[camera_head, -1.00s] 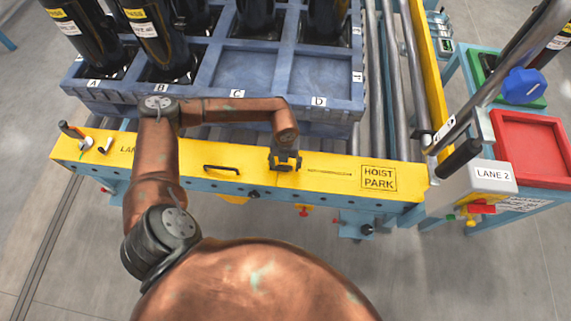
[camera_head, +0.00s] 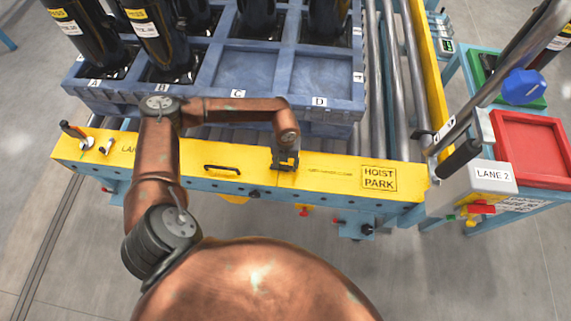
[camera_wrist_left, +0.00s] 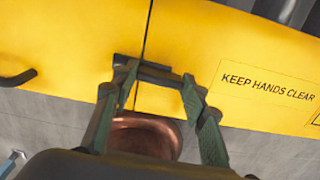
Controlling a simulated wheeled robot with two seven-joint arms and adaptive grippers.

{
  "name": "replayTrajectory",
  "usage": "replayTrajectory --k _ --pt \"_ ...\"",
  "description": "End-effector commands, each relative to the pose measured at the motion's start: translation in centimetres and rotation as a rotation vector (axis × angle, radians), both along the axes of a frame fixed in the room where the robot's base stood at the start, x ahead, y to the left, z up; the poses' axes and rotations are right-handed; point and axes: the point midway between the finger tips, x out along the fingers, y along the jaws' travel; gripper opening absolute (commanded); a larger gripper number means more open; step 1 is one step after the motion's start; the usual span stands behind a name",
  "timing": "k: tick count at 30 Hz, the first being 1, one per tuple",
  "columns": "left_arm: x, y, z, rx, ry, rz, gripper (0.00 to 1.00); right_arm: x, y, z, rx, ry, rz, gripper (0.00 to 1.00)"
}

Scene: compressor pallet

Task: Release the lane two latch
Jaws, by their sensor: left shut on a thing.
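A yellow beam (camera_head: 330,172) runs along the front of the roller lanes. My left gripper (camera_head: 285,163) is over its top, near the middle. In the left wrist view the gripper (camera_wrist_left: 155,78) is shut on a short dark latch bar (camera_wrist_left: 150,70) that lies across a thin seam in the beam. A finger is at each end of the bar. I cannot read a lane mark beside this bar. Lettering starting "LAN" (camera_head: 128,149) is partly hidden by my arm. A white box (camera_head: 490,177) at the right reads "LANE 2". My right gripper is not in view.
A blue pallet (camera_head: 210,110) with black compressors (camera_head: 155,40) stands behind the beam; bays C and D are empty. A black handle (camera_head: 221,170) and small levers (camera_head: 76,133) are on the beam. A grey bar with black grip (camera_head: 459,159) and a red tray (camera_head: 530,145) are right.

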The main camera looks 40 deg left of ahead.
Motion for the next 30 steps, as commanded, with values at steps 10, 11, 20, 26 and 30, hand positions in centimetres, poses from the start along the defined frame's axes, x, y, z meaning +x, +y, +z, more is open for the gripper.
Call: replayTrajectory --k 10,11,20,26,30 --pt "0.0 0.1 0.1 0.003 0.001 -0.246 0.16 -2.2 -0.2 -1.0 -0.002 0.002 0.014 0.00" --pt "0.0 0.1 0.1 0.003 0.001 -0.274 0.16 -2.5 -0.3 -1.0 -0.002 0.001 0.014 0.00" --pt "0.1 0.1 0.0 0.002 0.000 -0.560 0.16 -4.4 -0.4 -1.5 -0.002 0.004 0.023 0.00" --pt "0.1 0.1 0.0 0.002 0.000 -0.750 0.16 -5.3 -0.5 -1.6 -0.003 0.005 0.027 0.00" --pt "0.1 0.1 -0.1 0.002 0.001 -0.883 0.16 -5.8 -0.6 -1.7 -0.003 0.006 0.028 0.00"
